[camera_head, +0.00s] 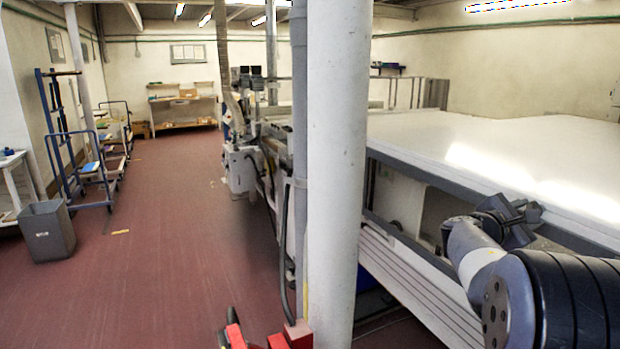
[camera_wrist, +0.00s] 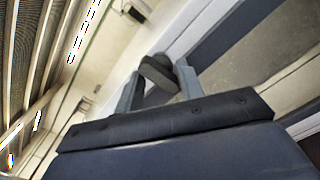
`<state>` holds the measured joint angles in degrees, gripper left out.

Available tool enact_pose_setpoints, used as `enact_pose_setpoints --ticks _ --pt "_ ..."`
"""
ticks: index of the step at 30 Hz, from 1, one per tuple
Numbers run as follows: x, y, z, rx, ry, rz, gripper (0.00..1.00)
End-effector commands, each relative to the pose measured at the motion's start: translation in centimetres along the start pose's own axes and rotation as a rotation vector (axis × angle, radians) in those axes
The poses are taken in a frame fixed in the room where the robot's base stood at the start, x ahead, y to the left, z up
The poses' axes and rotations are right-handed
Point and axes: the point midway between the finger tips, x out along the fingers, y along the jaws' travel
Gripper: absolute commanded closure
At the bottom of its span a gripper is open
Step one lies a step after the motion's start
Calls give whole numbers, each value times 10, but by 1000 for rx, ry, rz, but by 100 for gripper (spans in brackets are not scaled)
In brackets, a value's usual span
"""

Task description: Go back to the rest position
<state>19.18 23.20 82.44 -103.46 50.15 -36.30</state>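In the head view, my arm reaches in from the lower right. Its dark end is beside the edge of the large white table surface (camera_head: 430,132). The finger opening cannot be made out in that view.
A thick white column (camera_head: 335,160) stands close in front, left of my arm. A long machine (camera_head: 262,160) runs behind it. A grey bin (camera_head: 47,231) and blue trolleys (camera_head: 75,165) line the left. The red floor (camera_head: 165,235) between is clear.

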Motion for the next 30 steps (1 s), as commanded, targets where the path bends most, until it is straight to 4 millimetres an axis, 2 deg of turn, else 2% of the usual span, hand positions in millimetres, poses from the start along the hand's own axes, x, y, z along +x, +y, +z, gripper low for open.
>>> enact_pose_setpoints --ticks 6,12,25,30 --pt "0 0 0 181 -1 1 64" --pt "0 0 0 272 -1 1 64" --pt "0 0 1 292 -1 0 64" --pt "-7 -1 0 303 7 -3 64"
